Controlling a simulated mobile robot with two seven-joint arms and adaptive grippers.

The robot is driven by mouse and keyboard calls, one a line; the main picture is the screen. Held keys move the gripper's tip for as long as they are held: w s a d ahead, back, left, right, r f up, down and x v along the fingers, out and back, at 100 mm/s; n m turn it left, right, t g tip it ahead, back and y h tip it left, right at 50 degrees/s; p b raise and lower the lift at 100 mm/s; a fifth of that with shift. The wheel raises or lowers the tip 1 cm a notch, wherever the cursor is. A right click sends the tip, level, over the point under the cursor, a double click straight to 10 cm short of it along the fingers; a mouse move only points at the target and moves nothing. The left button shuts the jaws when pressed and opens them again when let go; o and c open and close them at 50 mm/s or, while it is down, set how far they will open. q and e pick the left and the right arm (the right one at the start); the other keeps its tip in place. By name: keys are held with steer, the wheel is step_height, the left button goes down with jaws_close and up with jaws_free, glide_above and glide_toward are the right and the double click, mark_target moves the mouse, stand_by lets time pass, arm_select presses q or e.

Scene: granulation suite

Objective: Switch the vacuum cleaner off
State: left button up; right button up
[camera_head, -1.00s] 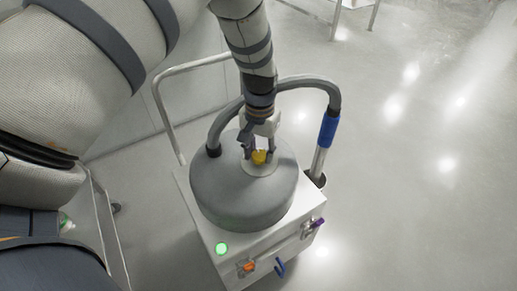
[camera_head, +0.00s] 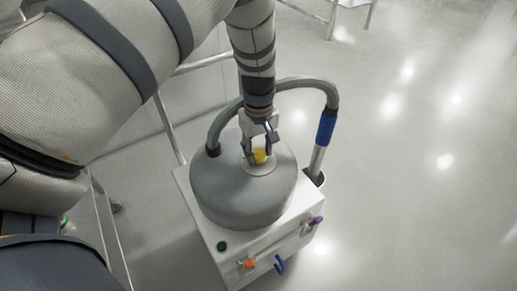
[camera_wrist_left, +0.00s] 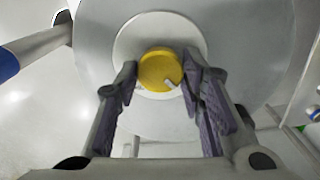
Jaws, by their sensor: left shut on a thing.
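The vacuum cleaner (camera_head: 232,196) has a round grey top on a white box body. A yellow knob (camera_head: 260,156) sits on a pale disc on top of it; in the left wrist view the knob (camera_wrist_left: 160,69) shows a white mark pointing to the lower right. My left gripper (camera_head: 256,156) comes down from above and is shut on the knob, one finger on each side. A round indicator lamp (camera_head: 222,246) on the body is dark green, unlit. My right gripper is out of view.
A grey hose (camera_head: 290,82) with a blue cuff (camera_head: 327,127) arches behind the top into a metal tube. Orange, blue and purple fittings sit on the front face. A metal-framed cart (camera_head: 103,225) stands at the left. The floor at the right is clear.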

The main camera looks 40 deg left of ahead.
mark_target(259, 154)
arm_select(q)
steer(key=shift+s+f+n, duration=0.1)
steer(key=shift+n, duration=0.8)
steer(key=o, duration=1.1)
steer(key=shift+o, duration=0.2)
step_height(259, 154, up, 12)
